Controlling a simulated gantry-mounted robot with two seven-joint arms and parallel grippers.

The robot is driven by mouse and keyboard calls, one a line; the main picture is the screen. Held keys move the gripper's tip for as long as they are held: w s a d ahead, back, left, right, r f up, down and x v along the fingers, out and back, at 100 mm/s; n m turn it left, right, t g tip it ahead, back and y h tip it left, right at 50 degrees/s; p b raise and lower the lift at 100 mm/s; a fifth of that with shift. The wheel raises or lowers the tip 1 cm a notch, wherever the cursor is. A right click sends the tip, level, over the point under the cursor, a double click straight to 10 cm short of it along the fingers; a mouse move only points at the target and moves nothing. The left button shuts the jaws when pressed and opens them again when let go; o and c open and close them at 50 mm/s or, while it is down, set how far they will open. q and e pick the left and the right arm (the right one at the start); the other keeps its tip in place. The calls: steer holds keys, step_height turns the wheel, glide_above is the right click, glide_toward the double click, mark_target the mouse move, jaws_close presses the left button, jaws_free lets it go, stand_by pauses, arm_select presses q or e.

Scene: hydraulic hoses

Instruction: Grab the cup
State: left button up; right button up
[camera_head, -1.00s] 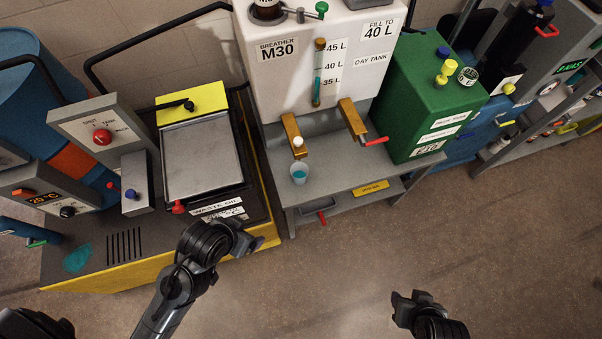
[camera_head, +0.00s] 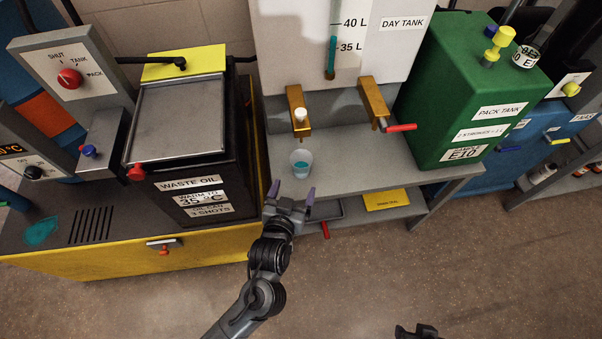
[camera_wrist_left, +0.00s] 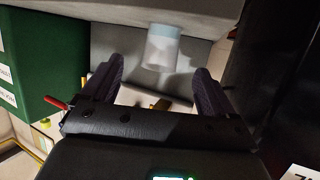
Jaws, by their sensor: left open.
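The cup (camera_head: 301,164) is small and whitish, with teal liquid showing inside. It stands upright on the grey bench below the left brass tap. In the left wrist view the cup (camera_wrist_left: 162,48) shows ahead, between the lines of the two fingers and beyond their tips. My left gripper (camera_head: 291,189) is open and empty, in front of the cup at the bench's front edge. Its fingers also show in the left wrist view (camera_wrist_left: 158,78), spread apart. My right gripper (camera_head: 416,331) shows only in part at the bottom edge, and its jaws cannot be made out.
Brass taps (camera_head: 298,112) hang over the bench (camera_head: 350,172) behind the cup; the right one has a red handle (camera_head: 402,127). A black waste oil box (camera_head: 200,190) stands left, a green pack tank (camera_head: 450,100) right.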

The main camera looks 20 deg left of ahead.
mark_target(299, 173)
arm_select(q)
steer(key=shift+w+f+b, duration=0.3)
steer(key=shift+w+f, duration=0.05)
steer(key=shift+w, duration=0.05)
steer(key=b+x, duration=0.1)
steer(key=x, duration=0.1)
steer(key=b+x, duration=0.1)
steer(key=x, duration=0.1)
steer(key=shift+w+a+r, duration=0.1)
steer(key=shift+w, duration=0.3)
steer(key=shift+w+a+f+b, duration=0.1)
steer(key=shift+w+f+b, duration=0.1)
steer(key=shift+b, duration=0.2)
steer(key=b+x, duration=0.3)
steer(key=shift+w+a+f, duration=0.2)
steer(key=shift+w+f, duration=0.05)
steer(key=shift+f, duration=0.05)
steer(key=shift+w+a+b, duration=0.1)
steer(key=shift+w+b, duration=0.3)
steer(key=shift+w, duration=0.15)
